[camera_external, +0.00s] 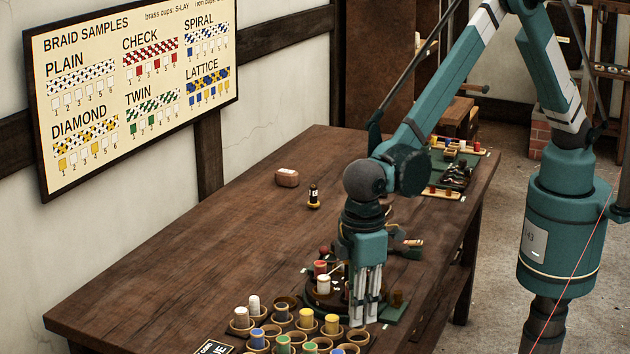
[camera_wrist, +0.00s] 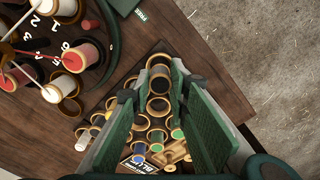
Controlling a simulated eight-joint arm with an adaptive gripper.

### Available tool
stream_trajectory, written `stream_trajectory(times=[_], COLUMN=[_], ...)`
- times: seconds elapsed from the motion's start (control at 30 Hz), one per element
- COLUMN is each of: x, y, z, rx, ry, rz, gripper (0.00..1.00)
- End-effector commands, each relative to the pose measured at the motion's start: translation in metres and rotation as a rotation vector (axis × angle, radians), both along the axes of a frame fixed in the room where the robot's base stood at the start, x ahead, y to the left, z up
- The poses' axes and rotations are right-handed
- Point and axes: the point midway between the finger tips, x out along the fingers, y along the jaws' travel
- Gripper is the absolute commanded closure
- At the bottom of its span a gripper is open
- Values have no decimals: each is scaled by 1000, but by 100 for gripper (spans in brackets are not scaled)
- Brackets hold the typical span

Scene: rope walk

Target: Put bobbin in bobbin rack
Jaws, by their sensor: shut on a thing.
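My gripper (camera_external: 366,318) points straight down over the right edge of the bobbin rack, with its fingers close together. In the wrist view, my gripper (camera_wrist: 158,90) has a dark, gold-rimmed round thing between its fingertips, which appears to be the bobbin; it is hard to separate from the cups behind. The fingers hide the held bobbin in the external view. The bobbin rack (camera_external: 262,346) lies at the near end of the table, with round gold-rimmed cups. Several cups hold white, yellow, blue and green bobbins; others, such as one near the right (camera_external: 358,338), look empty.
A round braiding stand (camera_external: 322,300) with red and white bobbins stands just behind the rack, close to my gripper. A dark bobbin (camera_external: 313,197) and a brown block (camera_external: 287,178) stand farther back. The table's left middle (camera_external: 190,240) is clear.

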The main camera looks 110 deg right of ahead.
Motion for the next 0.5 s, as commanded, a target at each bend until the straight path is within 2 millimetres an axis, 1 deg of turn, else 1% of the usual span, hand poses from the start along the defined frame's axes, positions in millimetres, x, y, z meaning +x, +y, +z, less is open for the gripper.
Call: stream_trajectory(times=[0.23, 0.33, 0.5], x=[0, 0, 0], y=[0, 0, 0], z=[-26, -32, -32], rx=[0, 0, 0], ry=[0, 0, 0], rz=[0, 0, 0], gripper=[91, 91, 91])
